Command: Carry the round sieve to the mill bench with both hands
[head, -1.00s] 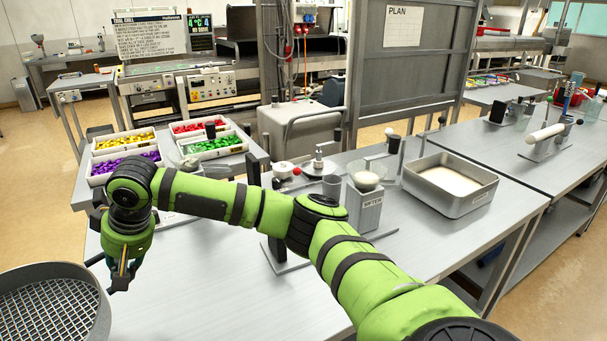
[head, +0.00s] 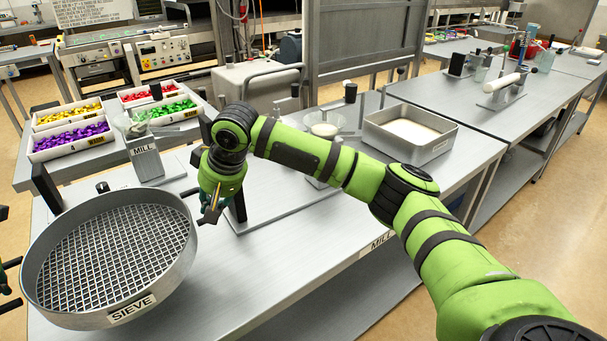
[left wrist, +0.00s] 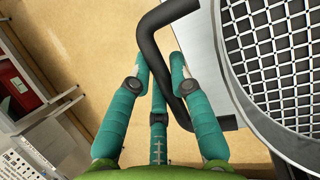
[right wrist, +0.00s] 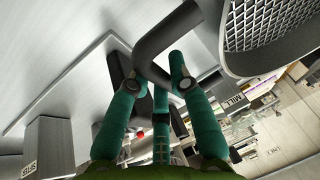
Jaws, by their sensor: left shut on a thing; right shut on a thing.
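The round sieve (head: 128,308) is a wide grey hoop with a wire mesh, at the lower left of the head view, over the left end of the grey bench (head: 262,262) labelled MILL. Whether its underside touches the bench is hidden. My right gripper (head: 212,208) is shut on the black handle (right wrist: 160,45) at the sieve's right side. My left gripper (left wrist: 158,64) is shut on the opposite black handle (left wrist: 152,35); in the head view only part of it shows at the left edge. In the left wrist view, floor lies beneath that handle.
A grey block labelled MILL (head: 147,164) stands behind the sieve. Trays of coloured pieces (head: 72,139) lie at the back left. A metal pan of white material (head: 410,140) stands farther right. The bench front beside the sieve is clear.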

